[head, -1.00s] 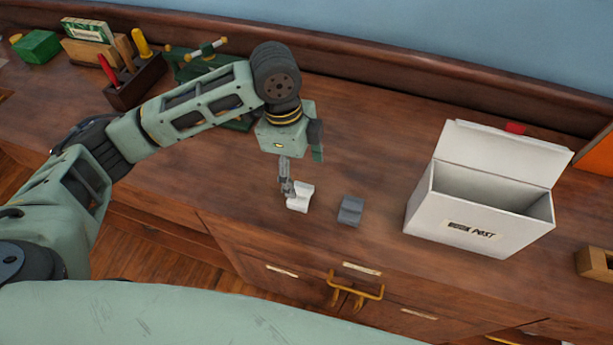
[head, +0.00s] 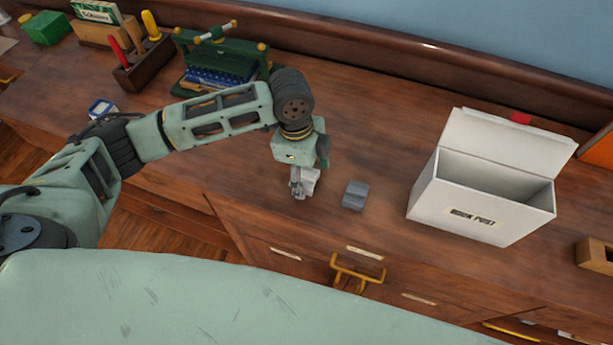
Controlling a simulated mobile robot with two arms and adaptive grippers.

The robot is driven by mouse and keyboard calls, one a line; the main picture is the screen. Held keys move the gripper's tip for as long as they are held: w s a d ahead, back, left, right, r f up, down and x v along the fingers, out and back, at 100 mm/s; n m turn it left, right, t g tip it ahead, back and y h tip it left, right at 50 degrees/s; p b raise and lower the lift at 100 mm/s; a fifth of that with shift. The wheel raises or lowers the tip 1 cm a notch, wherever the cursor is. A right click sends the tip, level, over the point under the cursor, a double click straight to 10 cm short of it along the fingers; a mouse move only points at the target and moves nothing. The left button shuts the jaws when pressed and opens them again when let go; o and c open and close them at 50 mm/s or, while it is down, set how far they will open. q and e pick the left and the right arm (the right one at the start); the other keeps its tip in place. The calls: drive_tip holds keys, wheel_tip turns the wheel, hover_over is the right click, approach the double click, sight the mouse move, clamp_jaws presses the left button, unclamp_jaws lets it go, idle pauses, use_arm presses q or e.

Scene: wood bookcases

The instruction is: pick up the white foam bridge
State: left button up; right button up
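The white foam bridge (head: 312,181) is on the wooden counter, partly hidden behind the fingers of my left gripper. My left gripper (head: 300,190) points down at it, with its fingers right at the bridge's left side and front. I cannot tell whether the fingers are closed on it or only around it, nor whether it is clear of the wood. A similar grey bridge-shaped block (head: 354,195) lies just to the right, apart from the gripper. My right gripper is not in view.
An open white box with a label (head: 472,213) stands to the right. The counter between blocks and box is clear.

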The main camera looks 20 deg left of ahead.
use_arm(q)
drive_tip(key=c, duration=0.6)
